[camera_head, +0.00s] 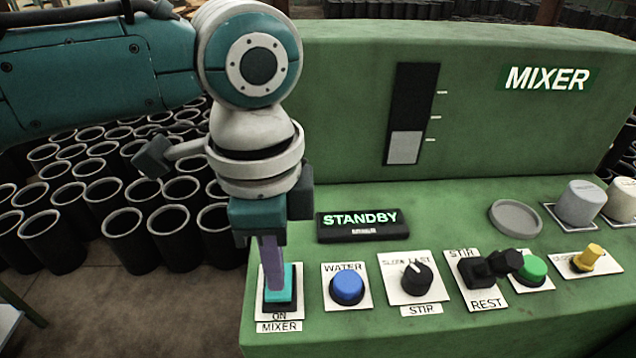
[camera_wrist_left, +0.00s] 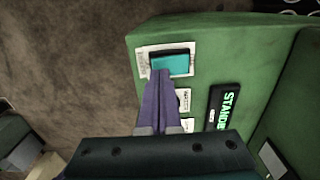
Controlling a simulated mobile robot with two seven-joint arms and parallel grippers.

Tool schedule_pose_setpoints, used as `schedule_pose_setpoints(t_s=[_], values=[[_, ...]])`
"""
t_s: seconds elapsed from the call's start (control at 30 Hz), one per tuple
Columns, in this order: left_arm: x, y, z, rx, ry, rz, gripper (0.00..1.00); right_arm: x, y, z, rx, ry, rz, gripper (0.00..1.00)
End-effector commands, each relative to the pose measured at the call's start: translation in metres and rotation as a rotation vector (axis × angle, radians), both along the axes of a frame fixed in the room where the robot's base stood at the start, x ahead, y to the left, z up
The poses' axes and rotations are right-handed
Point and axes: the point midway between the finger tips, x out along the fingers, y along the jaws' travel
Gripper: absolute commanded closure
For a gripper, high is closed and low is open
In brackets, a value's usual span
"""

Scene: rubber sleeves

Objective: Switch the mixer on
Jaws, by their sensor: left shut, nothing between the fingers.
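The mixer (camera_head: 340,80) is a green console with a sloped front panel. At its near left corner sits a teal rocker switch (camera_head: 284,292) in a black frame, on a white plate labelled ON and MIXER. The switch also shows in the left wrist view (camera_wrist_left: 171,63). The display (camera_head: 361,224) reads STANDBY. My left gripper (camera_head: 275,276) points down, shut and empty, with its purple fingertips at the switch and partly hiding it. In the left wrist view the fingertips (camera_wrist_left: 160,74) overlap the switch's lower edge; I cannot tell whether they touch it. My right gripper is not in view.
Right of the switch are a blue WATER button (camera_head: 346,285), a black STIR knob (camera_head: 416,277), a black STIR/REST lever (camera_head: 488,267), a green button (camera_head: 532,268) and a yellow toggle (camera_head: 588,257). Several black sleeves (camera_head: 126,240) stand on the floor left of the console.

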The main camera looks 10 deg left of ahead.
Motion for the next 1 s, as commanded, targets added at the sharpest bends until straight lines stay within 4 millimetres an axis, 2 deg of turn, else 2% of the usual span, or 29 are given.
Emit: schedule_pose_setpoints(t_s=[1.0], values=[[0.0, 0.0, -0.015, 0.0, 0.0, 0.0, 1.0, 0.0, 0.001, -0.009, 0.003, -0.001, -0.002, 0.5]])
